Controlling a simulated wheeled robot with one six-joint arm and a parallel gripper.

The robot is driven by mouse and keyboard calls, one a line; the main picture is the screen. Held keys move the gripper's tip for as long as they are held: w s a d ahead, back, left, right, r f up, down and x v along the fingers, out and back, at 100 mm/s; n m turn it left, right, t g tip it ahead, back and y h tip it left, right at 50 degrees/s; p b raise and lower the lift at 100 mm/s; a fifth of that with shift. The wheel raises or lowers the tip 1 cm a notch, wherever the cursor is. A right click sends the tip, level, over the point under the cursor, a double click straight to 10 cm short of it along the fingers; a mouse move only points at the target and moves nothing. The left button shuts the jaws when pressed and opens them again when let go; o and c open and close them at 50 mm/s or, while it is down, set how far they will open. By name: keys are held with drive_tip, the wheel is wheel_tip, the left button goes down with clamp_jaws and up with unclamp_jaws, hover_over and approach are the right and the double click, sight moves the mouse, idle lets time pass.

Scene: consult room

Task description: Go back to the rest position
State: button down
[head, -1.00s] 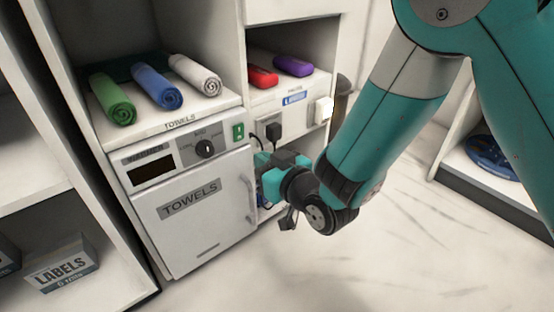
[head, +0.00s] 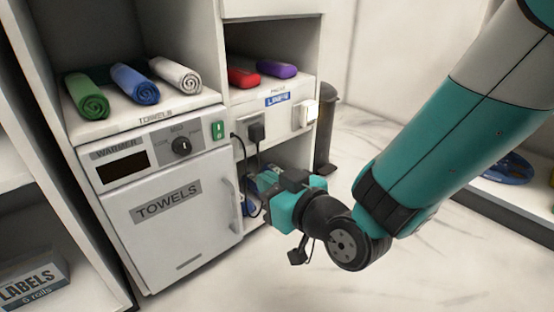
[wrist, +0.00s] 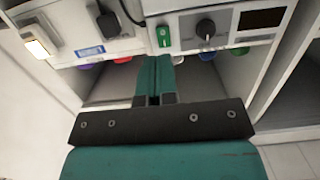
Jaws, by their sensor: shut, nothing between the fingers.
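My gripper (wrist: 154,98) shows in the wrist view with its two teal fingers together and nothing between them. In the head view my gripper (head: 262,182) is partly hidden behind my wrist, in front of the lower right part of the cabinet, right of the towel warmer (head: 170,205). The warmer's door is shut, and its green switch (head: 218,130) and dial (head: 181,146) face out. In the wrist view the green switch (wrist: 163,36) and dial (wrist: 206,29) lie beyond the fingers. I cannot tell whether the fingers touch anything.
Rolled green (head: 87,96), blue (head: 135,83) and white (head: 176,75) towels lie above the warmer. Red (head: 242,77) and purple (head: 277,69) rolls lie on the right shelf. A plug (head: 256,132) with a hanging cord is near my gripper. A dark bin (head: 326,130) stands behind.

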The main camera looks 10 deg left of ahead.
drive_tip(key=s+d+r+m+g+h+p, duration=0.1)
drive_tip(key=s+d+r+g+h+p, duration=0.15)
drive_tip(key=d+r+p, duration=0.5)
drive_tip(key=s+d+r+m+g+h+p, duration=0.15)
drive_tip(key=s+d+r+g+p, duration=0.25)
drive_tip(key=r+p, duration=0.7)
drive_tip(key=s+d+r+g+h+p, duration=0.45)
drive_tip(key=s+d+r+p, duration=0.55)
drive_tip(key=r, duration=0.4)
wheel_tip(320, 180, up, 36)
drive_tip(key=s+p, duration=0.1)
drive_tip(key=p, duration=3.3)
drive_tip(key=shift+f, duration=0.2)
drive_tip(key=shift+a, duration=0.1)
